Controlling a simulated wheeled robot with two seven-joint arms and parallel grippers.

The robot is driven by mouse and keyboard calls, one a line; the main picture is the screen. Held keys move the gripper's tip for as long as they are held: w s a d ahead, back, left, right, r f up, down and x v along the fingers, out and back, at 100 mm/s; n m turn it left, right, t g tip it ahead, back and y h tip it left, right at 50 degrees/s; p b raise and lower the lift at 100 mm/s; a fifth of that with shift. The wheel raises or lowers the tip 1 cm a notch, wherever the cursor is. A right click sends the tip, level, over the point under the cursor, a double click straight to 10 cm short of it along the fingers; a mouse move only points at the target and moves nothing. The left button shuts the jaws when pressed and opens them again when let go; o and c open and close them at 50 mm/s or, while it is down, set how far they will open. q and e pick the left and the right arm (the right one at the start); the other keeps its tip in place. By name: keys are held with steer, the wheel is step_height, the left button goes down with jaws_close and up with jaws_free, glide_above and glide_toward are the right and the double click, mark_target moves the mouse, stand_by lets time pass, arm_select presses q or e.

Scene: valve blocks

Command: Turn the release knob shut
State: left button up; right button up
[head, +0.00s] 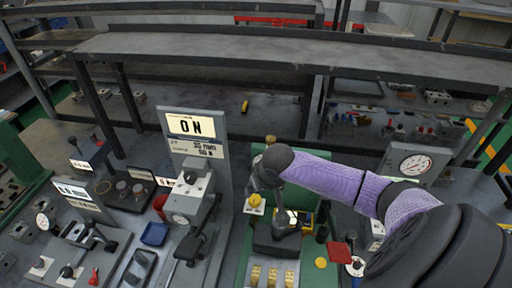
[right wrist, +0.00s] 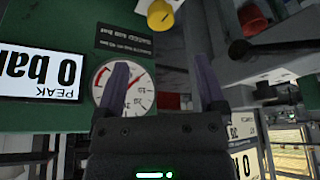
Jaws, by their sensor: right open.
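A yellow knob (head: 255,200) sits on the green-framed press in the middle of the head view. A yellow knob also shows at the top of the right wrist view (right wrist: 160,15); it looks like the release knob, but I cannot read a label or its turn position. My right gripper (right wrist: 160,62) is open, with nothing between its two purple-grey fingers. The knob lies beyond the fingertips, apart from them. In the head view my right gripper (head: 263,182) is just above the knob, partly hidden by its own wrist. My left gripper is not in view.
In the right wrist view a round gauge (right wrist: 124,88) and a display reading 0 bar (right wrist: 40,72) are behind the fingers. A red piece (head: 340,253) lies to the right.

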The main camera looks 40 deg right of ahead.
mark_target(255, 199)
steer(key=b+x, duration=0.3)
steer(key=x, duration=0.5)
steer(key=shift+f+b, duration=0.3)
steer(key=shift+b, duration=0.05)
steer(key=shift+w+f, duration=0.25)
steer(key=shift+f, duration=0.25)
steer(key=c, duration=0.9)
steer(key=shift+c, duration=1.4)
jaws_close()
